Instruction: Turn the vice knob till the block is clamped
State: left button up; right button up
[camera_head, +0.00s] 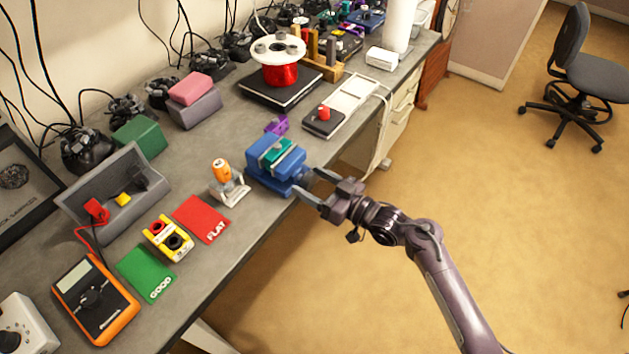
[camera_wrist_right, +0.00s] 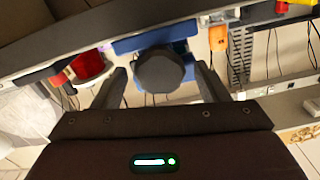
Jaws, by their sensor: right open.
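The blue vice (camera_head: 270,168) stands at the front edge of the workbench. A teal-green block (camera_head: 277,155) sits between its jaws; I cannot tell whether any gap is left beside it. The vice knob (camera_wrist_right: 160,73), dark grey and many-sided, faces my right wrist camera, with the blue vice body (camera_wrist_right: 155,38) behind it. My right gripper (camera_head: 313,185) is open at the front of the vice. In the right wrist view its fingers (camera_wrist_right: 162,88) stand on either side of the knob, apart from it. My left gripper is not in view.
An orange-topped tool (camera_head: 222,172) on a stand is left of the vice. A purple piece (camera_head: 277,124) and a grey device with a red knob (camera_head: 324,118) lie behind and right. Red and green cards (camera_head: 202,218) lie front left. The floor in front is clear.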

jog(key=shift+c, duration=0.2)
jog(key=c, duration=0.9)
jog(key=shift+c, duration=0.2)
jog(key=shift+m, duration=0.3)
jog(key=m+p, duration=0.2)
jog(key=shift+r+m, duration=0.15)
jog(key=shift+m, duration=0.15)
jog(key=m+p, duration=0.1)
jog(key=m, duration=0.1)
jog(key=shift+w+d+m, duration=0.1)
jog(key=shift+m, duration=0.3)
jog(key=m+p, duration=0.2)
jog(key=m, duration=0.1)
jog(key=shift+m, duration=0.3)
jog(key=shift+f+m+p, duration=0.3)
jog(key=shift+m+p, duration=0.15)
jog(key=shift+m, duration=0.75)
